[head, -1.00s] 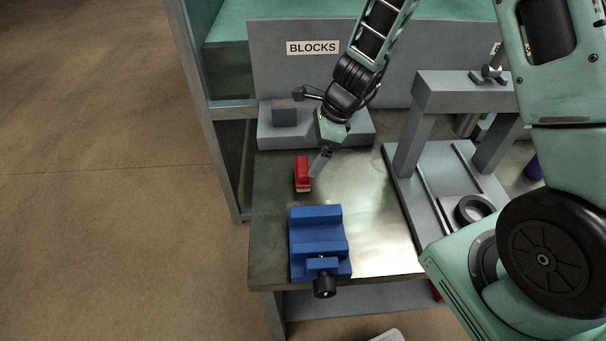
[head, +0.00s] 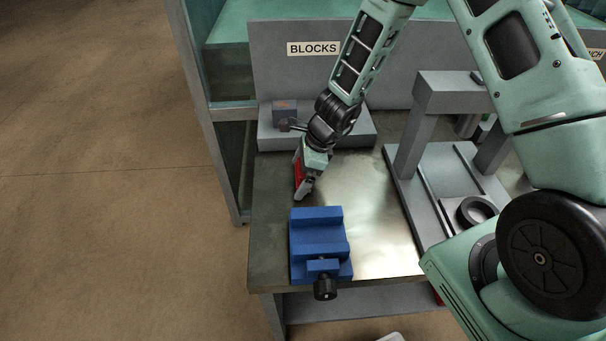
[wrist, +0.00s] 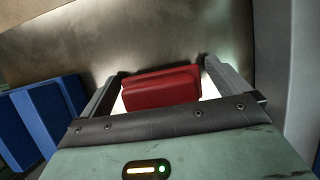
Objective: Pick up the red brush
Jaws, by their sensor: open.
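The red brush (head: 298,174) lies on the metal bench top behind the blue vise, mostly covered by my gripper in the head view. In the wrist view the red brush (wrist: 160,87) shows its red back between my two fingers. My gripper (head: 303,192) is open and over the brush; it also shows in the wrist view (wrist: 162,82). The brush's bristle side is hidden.
A blue vise (head: 318,240) stands just in front of the brush. A grey block (head: 284,112) sits on a grey step (head: 265,136) behind, below the BLOCKS sign (head: 313,48). A grey press frame (head: 424,130) stands to the right. The bench between vise and press is clear.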

